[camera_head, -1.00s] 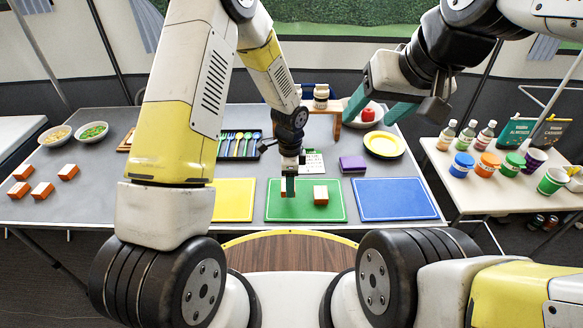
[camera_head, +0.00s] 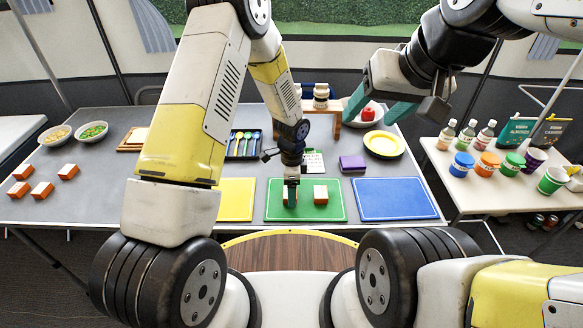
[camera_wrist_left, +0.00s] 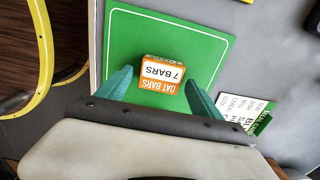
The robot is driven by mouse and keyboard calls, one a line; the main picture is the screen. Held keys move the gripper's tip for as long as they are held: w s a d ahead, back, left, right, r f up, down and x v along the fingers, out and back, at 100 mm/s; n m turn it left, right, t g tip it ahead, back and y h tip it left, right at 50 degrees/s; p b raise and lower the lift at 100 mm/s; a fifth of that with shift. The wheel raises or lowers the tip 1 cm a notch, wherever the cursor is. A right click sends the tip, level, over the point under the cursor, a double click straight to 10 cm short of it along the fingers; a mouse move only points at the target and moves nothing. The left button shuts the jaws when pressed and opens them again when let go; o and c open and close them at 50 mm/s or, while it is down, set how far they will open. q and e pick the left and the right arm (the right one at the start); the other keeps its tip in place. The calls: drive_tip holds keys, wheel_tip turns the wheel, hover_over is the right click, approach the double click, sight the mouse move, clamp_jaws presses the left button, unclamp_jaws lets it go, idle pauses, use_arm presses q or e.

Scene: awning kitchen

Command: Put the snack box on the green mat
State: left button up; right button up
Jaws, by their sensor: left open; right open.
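The green mat (camera_head: 272,214) lies near the table's front edge, between a yellow and a blue mat. One orange and white snack box (camera_head: 320,194) stands on its right half. My left gripper (camera_head: 290,197) is low over the mat's left half, beside that box. In the left wrist view, a snack box (camera_wrist_left: 163,72) lettered OAT BARS, 7 BARS shows over the mat between the open left fingers (camera_wrist_left: 160,76); whether they touch it is unclear. My right gripper (camera_head: 376,104) is open and empty, raised above the back of the table.
Yellow mat (camera_head: 234,200) and blue mat (camera_head: 395,199) flank the green one. More snack boxes (camera_head: 42,190) stand at far left.

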use_arm(q)
drive_tip(key=s+a+r+n+t, duration=0.1)
drive_tip(key=a+r+n, duration=0.1)
drive_tip(key=r, duration=0.9)
drive_tip(key=a+r+n, duration=0.2)
drive_tip(key=a+r, duration=0.1)
drive_tip(key=r, duration=0.9)
drive_tip(key=s+a+r+n+t, duration=0.1)
drive_tip(key=s+a+r+n, duration=0.2)
drive_tip(key=s+r+n, duration=0.1)
drive_tip(key=s+a+r+n+t+h, duration=0.1)
drive_tip(key=s+a+r+n+t, duration=0.1)
drive_tip(key=s+r+n, duration=0.3)
drive_tip(key=s+a+r+n+t+h, duration=0.1)
drive_tip(key=s+a+r+n, duration=0.3)
drive_tip(key=s+r, duration=0.4)
drive_tip(key=shift+s+a+r+t, duration=0.25)
drive_tip(key=shift+s+a+t, duration=0.15)
drive_tip(key=shift+s+t, duration=0.35)
drive_tip(key=shift+s, duration=0.1)
